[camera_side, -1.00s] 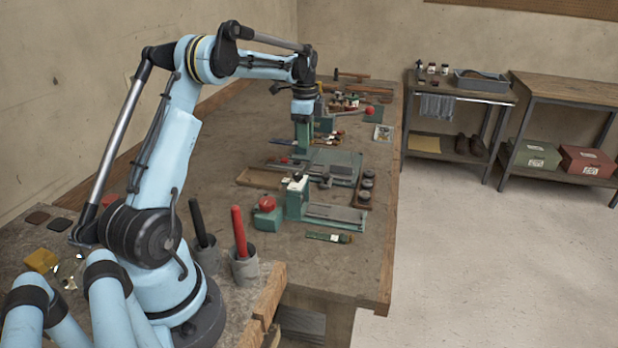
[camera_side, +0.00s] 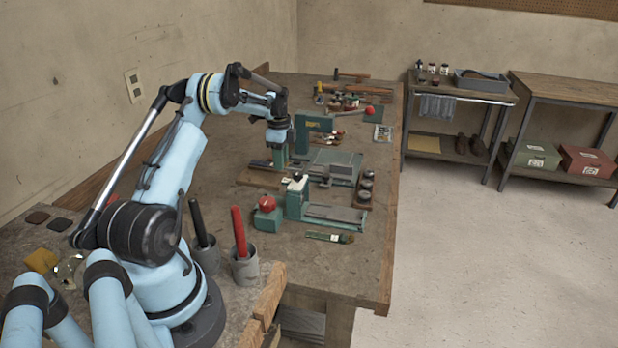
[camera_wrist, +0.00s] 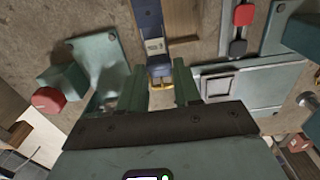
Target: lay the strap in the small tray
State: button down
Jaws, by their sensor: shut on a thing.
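In the wrist view the brown tray (camera_wrist: 184,20) is partly behind the strap. I cannot tell whether the strap touches the tray floor.
Green stitching machines stand close by, one with a red knob (camera_side: 267,202) in front and one behind (camera_side: 314,123). A small rack of round dark pots (camera_side: 366,186) is to the right. A green brush-like tool (camera_side: 329,237) lies in front.

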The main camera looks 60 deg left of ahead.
aim_at(274, 180)
jog(key=a+f, duration=0.1)
jog(key=a, duration=0.1)
jog(key=s+a+f, duration=0.1)
jog(key=shift+s+a+f, duration=0.1)
jog(key=shift+a+f, duration=0.05)
jog(key=shift+a, duration=0.2)
jog(key=shift+f, duration=2.05)
jog(key=shift+f, duration=0.1)
jog(key=c, duration=0.8)
grip_release()
